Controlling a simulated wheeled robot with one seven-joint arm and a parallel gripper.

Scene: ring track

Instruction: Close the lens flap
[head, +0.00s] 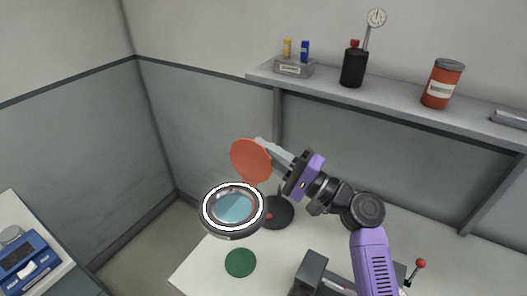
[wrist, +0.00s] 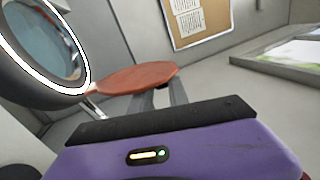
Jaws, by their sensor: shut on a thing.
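The lens flap is an orange-red disc (head: 251,160) standing raised, well away from the glass, at the far side of the ring lamp. The ring lamp (head: 209,221) has a lit white ring around a bluish lens (head: 233,207). My gripper (head: 262,144) is at the flap's upper right edge and shut on it. In the wrist view the flap (wrist: 128,77) lies just beyond my fingers (wrist: 165,97), with the lit lens (wrist: 42,38) at the upper left. The exact contact of the fingertips is partly hidden by the flap.
A white table (head: 205,268) below carries a round dark base (head: 279,212), a green disc (head: 240,262) and a grey device with a red-knobbed lever (head: 420,264). A wall shelf (head: 400,113) holds a black bottle (head: 353,66) and an orange can (head: 442,84). A blue device (head: 30,262) stands at far left.

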